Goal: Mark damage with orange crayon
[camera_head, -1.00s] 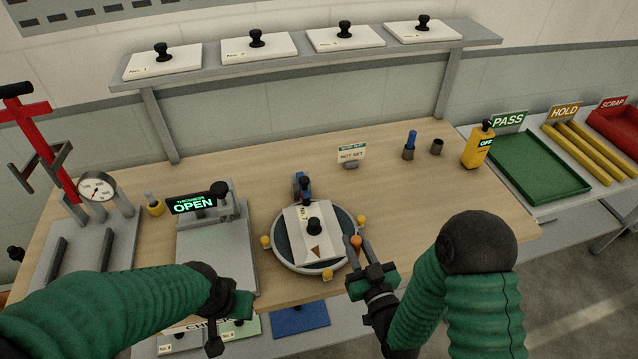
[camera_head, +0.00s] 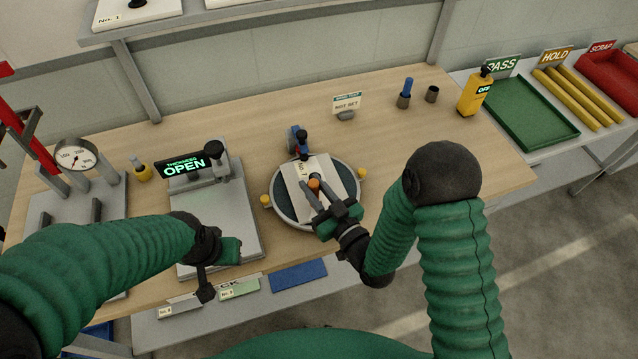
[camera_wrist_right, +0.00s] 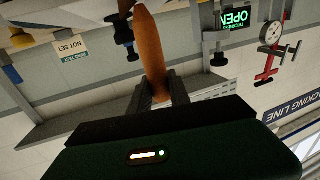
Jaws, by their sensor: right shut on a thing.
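A white plate (camera_head: 294,186) labelled with a number lies on the round dark turntable (camera_head: 283,212), held near a blue clamp (camera_head: 297,142). My right gripper (camera_head: 314,189) is over the plate, shut on the orange crayon (camera_head: 314,183). In the right wrist view, the crayon (camera_wrist_right: 150,45) sticks out from between the fingers. I cannot tell whether its tip touches the plate. The gripper and crayon cover the plate's middle and lower part, hiding its knob and brown triangular mark. My left gripper (camera_head: 207,275) hangs over the front of the thickness gauge; its jaw opening is unclear.
The thickness gauge (camera_head: 245,238), its display reading OPEN, stands left of the turntable. A dial gauge (camera_head: 76,156) is farther left. A "NOT SET" sign (camera_head: 347,103), two small holders and a yellow device (camera_head: 474,95) stand behind. A green PASS tray (camera_head: 525,112) is at right.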

